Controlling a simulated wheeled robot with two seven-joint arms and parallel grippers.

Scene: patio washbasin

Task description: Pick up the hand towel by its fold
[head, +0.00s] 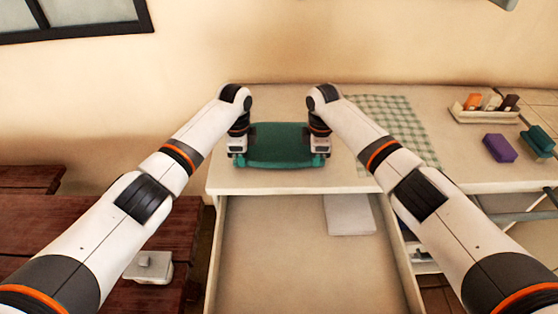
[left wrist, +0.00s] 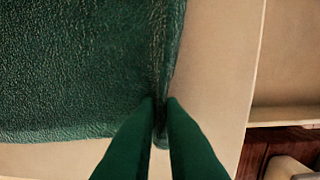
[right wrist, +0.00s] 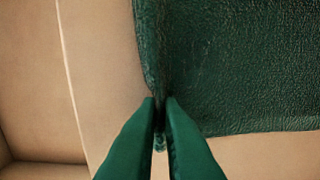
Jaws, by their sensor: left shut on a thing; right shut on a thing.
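The hand towel (head: 280,143) is dark green and folded, at the front of the countertop in the head view. My left gripper (head: 238,157) is shut on its left edge and my right gripper (head: 320,157) is shut on its right edge. In the left wrist view the towel (left wrist: 75,65) fills the left side, and its edge is pinched between the fingers of the left gripper (left wrist: 160,108). In the right wrist view the towel (right wrist: 235,65) fills the right side, its edge between the fingers of the right gripper (right wrist: 160,105). I cannot tell whether the towel is clear of the countertop.
An open drawer (head: 300,270) below the counter holds a pale flat item (head: 348,214). A checked cloth (head: 400,120) lies right of the towel. Further right are a tray (head: 478,117) with small items, a purple block (head: 500,148) and a teal-and-dark object (head: 538,141). A lidded white box (head: 150,267) stands at lower left.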

